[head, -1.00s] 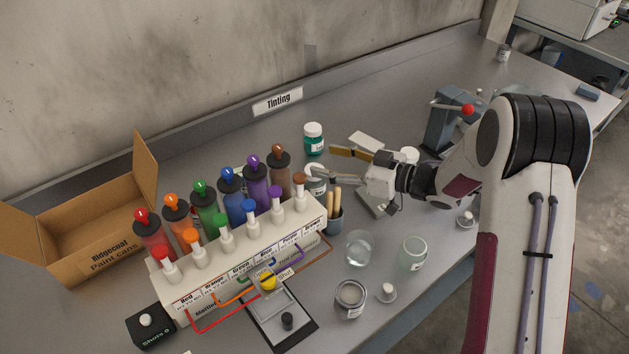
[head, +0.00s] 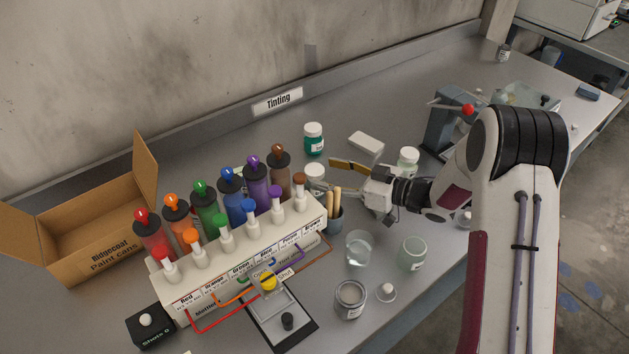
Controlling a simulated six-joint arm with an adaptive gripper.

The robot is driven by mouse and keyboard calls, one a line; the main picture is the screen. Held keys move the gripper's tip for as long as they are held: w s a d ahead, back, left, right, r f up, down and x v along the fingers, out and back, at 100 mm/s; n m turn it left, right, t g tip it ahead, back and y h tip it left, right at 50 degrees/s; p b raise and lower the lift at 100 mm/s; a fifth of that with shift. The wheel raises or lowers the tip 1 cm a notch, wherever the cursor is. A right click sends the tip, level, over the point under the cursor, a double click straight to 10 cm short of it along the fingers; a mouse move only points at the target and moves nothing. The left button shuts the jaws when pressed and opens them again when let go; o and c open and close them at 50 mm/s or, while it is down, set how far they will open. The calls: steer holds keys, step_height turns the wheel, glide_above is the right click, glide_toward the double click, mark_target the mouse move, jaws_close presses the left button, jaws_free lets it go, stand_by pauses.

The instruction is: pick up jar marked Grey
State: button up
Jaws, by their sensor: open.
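My gripper (head: 331,174) is open and points left, just right of the back end of the pump rack. A small jar with a white lid (head: 314,171) stands right before its fingertips; the rack and a finger partly hide it. I cannot tell whether the fingers touch it. A green jar with a white lid (head: 314,140) stands behind it, and a pale jar with a white lid (head: 408,161) stands behind my wrist. I cannot read the name Grey on any jar, so I cannot tell which one it is.
The rack of coloured pump bottles (head: 240,262) is close in front. A cup of wooden sticks (head: 335,218) stands just below my gripper. A glass of water (head: 358,248), an empty jar (head: 412,253) and an open can (head: 350,298) stand nearer. A cardboard box (head: 100,235) is at left.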

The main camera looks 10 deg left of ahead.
mark_target(323, 174)
steer(key=shift+w+a+f, duration=0.1)
steer(key=shift+a+f, duration=0.2)
steer(key=shift+f, duration=0.05)
steer(key=shift+x, duration=1.2)
steer(key=c, duration=1.3)
